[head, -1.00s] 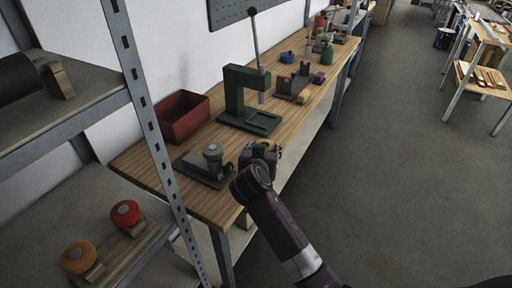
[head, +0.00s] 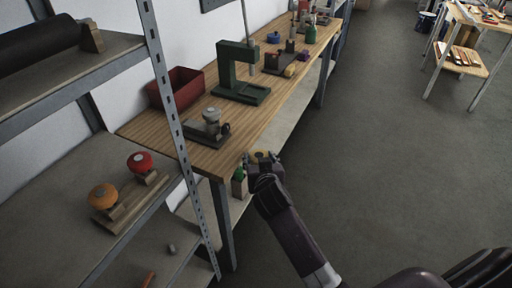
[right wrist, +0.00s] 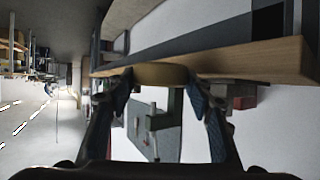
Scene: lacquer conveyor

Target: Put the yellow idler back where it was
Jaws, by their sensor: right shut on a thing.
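The yellow idler (head: 261,156) is a small yellow disc held between the fingertips of my right gripper (head: 264,161), off the bench's front edge. In the right wrist view the idler (right wrist: 160,74) spans the gap between both fingertips (right wrist: 160,80), its edge towards me. An orange roller (head: 102,196) and a red roller (head: 139,161) sit on wooden blocks on the shelf at the left. A dark fixture (head: 205,139) with a pale round knob and a small dark wheel stands on the near end of the bench. My left gripper is not in view.
The wooden bench (head: 185,148) carries a red bin (head: 181,88) and a green press (head: 232,72). A grey metal shelf post (head: 172,105) stands between the shelf and the bench. A green-topped bottle (head: 239,183) stands below the bench edge.

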